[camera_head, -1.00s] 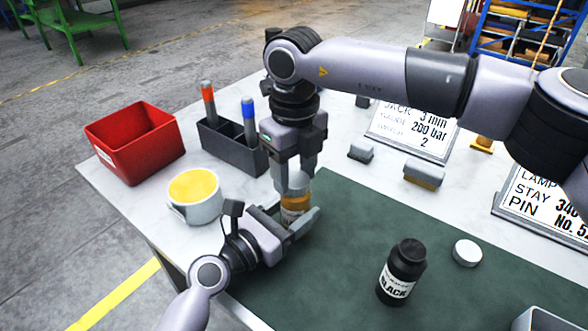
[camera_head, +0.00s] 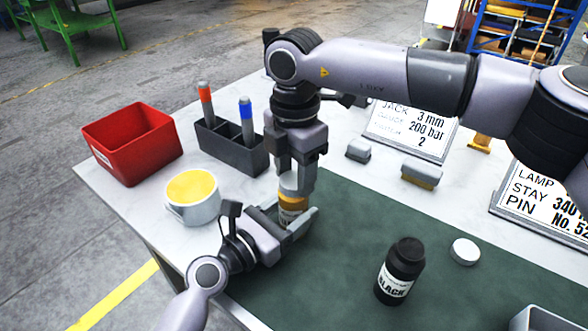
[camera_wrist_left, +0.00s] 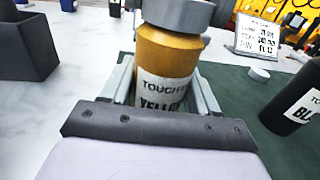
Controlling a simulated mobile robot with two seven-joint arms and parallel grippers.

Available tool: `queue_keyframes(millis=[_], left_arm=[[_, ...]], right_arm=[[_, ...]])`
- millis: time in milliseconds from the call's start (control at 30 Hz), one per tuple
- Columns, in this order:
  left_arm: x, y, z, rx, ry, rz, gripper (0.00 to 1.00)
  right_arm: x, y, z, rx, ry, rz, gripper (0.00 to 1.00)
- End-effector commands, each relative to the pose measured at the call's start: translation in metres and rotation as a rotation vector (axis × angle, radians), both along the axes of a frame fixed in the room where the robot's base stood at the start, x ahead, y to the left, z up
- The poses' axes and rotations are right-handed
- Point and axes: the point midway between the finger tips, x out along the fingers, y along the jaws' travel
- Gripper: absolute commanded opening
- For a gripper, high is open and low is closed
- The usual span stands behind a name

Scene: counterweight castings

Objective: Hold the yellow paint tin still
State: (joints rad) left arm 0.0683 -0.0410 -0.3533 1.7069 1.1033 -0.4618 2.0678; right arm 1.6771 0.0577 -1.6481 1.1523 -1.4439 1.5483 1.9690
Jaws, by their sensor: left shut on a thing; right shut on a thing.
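The yellow paint tin (camera_head: 291,212) stands upright at the left edge of the green mat, with its label partly hidden by my left gripper. My left gripper (camera_head: 290,219) is low and shut around the tin's body. The left wrist view shows the tin (camera_wrist_left: 168,62) between its fingers, with yellow-brown sides and a white label. A grey lid (camera_wrist_left: 178,14) is on its top. My right gripper (camera_head: 294,184) points down from above and is shut on the lid.
A black bottle (camera_head: 402,268) and a loose white lid (camera_head: 465,251) stand on the green mat (camera_head: 350,240) to the right.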

Motion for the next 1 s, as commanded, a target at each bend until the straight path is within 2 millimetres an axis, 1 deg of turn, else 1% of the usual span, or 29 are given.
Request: queue_keyframes(millis=[33,167,200,267,300,567,667,767,1000], left_arm=[[0.000,0.001,-0.002,0.002,0.004,0.002,0.00],[0.000,0.001,-0.002,0.002,0.004,0.002,0.00],[0.000,0.001,-0.002,0.002,0.004,0.002,0.00],[0.000,0.001,-0.002,0.002,0.004,0.002,0.00],[0.000,0.001,-0.002,0.002,0.004,0.002,0.00],[0.000,0.001,-0.002,0.001,0.003,0.002,0.00],[0.000,0.001,-0.002,0.001,0.003,0.001,0.00],[0.000,0.001,-0.002,0.002,0.002,0.001,0.00],[0.000,0.001,-0.002,0.002,0.002,0.001,0.00]], right_arm=[[0.000,-0.001,0.001,-0.001,-0.001,-0.058,0.22],[0.000,-0.001,0.001,-0.001,-0.001,-0.056,0.22],[0.000,-0.001,0.001,-0.001,-0.001,-0.056,0.53],[0.000,-0.001,0.001,-0.001,-0.001,-0.055,0.73],[0.000,-0.001,0.001,-0.001,-0.001,-0.055,0.80],[0.000,0.000,0.001,0.000,0.000,-0.053,0.80],[0.000,0.000,0.005,0.001,-0.001,-0.053,0.80],[0.001,0.000,0.019,0.003,-0.003,-0.053,0.80],[0.001,0.000,0.070,0.002,-0.005,-0.053,0.80]])
